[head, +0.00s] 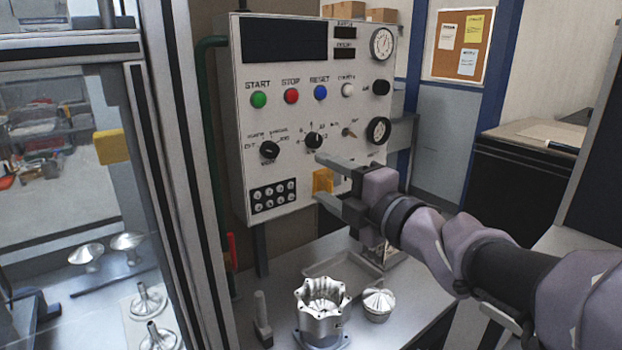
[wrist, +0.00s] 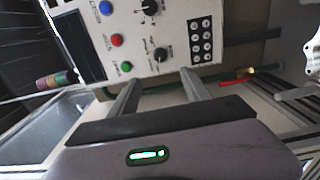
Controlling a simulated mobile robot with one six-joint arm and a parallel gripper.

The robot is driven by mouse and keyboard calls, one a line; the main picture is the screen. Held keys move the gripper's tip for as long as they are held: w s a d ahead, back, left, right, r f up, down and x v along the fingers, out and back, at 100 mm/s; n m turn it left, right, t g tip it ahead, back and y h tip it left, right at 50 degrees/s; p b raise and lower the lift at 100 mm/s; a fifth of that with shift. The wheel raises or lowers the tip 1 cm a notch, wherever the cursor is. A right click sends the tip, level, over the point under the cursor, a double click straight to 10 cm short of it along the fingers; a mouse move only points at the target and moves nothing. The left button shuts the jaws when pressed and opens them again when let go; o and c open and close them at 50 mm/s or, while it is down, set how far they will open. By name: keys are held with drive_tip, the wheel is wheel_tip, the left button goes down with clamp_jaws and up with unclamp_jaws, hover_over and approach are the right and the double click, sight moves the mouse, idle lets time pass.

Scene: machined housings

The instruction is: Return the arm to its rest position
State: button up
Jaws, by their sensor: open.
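My arm (head: 505,270) reaches in from the right in the head view. My gripper (head: 325,180) is in front of the lower part of the white control panel (head: 290,90), its two fingers apart with nothing held between them. In the wrist view the two fingers of my gripper (wrist: 158,95) also stand apart and empty, below the panel (wrist: 120,20). In the head view a yellow part (head: 322,181) shows behind the gap between the fingers. I cannot tell whether the fingers touch the panel.
Below the gripper, a metal bench holds a scalloped machined housing (head: 322,305), a round metal part (head: 378,302) and a shallow tray (head: 338,266). A glazed machine enclosure (head: 165,150) with metal parts inside stands at left. A red handle (head: 232,262) is beside the panel's lower left.

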drive_tip(key=s+d+f+m+g+h, duration=0.1)
drive_tip(key=s+d+f+m+h, duration=0.4)
drive_tip(key=m, duration=0.5)
drive_tip(key=s+d+f+m+g+h, duration=0.1)
drive_tip(key=s+d+f+m+h, duration=0.1)
drive_tip(key=s+d+m+h, duration=0.5)
drive_tip(key=s+a+f+m+g+y, duration=0.2)
drive_tip(key=s+a+f+m+g, duration=0.1)
drive_tip(key=s+f+m, duration=0.3)
drive_tip(key=s+a+f+m+g+y, duration=0.2)
drive_tip(key=s+a+f+m+g, duration=0.1)
drive_tip(key=s+f+m, duration=0.3)
drive_tip(key=s+g, duration=0.1)
drive_tip(key=s, duration=0.1)
drive_tip(key=shift+s+a+f, duration=0.3)
drive_tip(key=shift+s+a, duration=0.05)
drive_tip(key=shift+a, duration=0.05)
